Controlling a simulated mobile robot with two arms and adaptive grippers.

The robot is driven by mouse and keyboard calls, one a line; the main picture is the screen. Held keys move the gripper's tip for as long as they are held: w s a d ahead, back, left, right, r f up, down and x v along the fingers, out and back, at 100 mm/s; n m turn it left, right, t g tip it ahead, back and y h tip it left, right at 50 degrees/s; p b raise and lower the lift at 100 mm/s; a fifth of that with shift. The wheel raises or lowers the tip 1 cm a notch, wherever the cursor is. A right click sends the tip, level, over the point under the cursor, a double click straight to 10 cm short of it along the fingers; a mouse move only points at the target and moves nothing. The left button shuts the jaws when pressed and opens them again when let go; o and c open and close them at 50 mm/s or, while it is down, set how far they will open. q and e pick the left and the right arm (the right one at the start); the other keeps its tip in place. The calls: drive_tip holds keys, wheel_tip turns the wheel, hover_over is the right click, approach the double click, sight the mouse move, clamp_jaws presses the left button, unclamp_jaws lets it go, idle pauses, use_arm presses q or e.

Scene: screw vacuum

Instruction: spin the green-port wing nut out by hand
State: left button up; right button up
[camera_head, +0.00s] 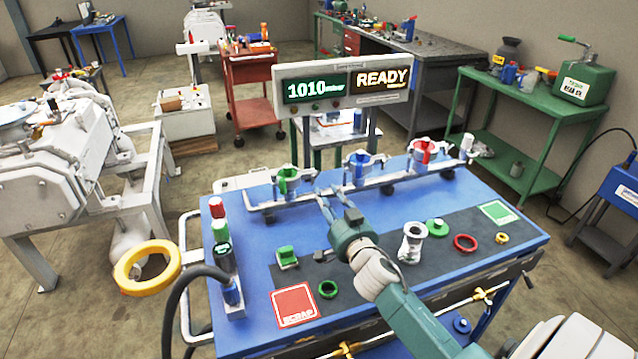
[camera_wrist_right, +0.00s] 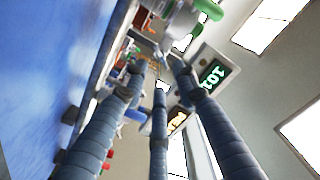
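The green port (camera_head: 288,176) stands at the left end of the grey rail, with a grey clamp around it. Its wing nut is too small to make out for certain in the head view. A green-tipped part (camera_wrist_right: 208,9) shows at the top of the right wrist view. My right gripper (camera_head: 325,190) is just right of the green port, its fingers pointing toward the rail. In the right wrist view its fingers (camera_wrist_right: 158,75) are spread, with nothing held between them. I see no contact with the port. My left gripper is not in view.
Blue (camera_head: 359,168) and red (camera_head: 424,152) ports stand further right on the rail (camera_head: 400,176). Behind it, a display (camera_head: 345,86) reads 1010 and READY.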

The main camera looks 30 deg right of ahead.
sight(315, 178)
drive_tip(key=x, duration=0.6)
drive_tip(key=shift+w+d, duration=0.15)
drive_tip(key=shift+w, duration=0.1)
drive_tip(key=shift+f, duration=0.1)
drive_tip(key=shift+c, duration=0.2)
clamp_jaws()
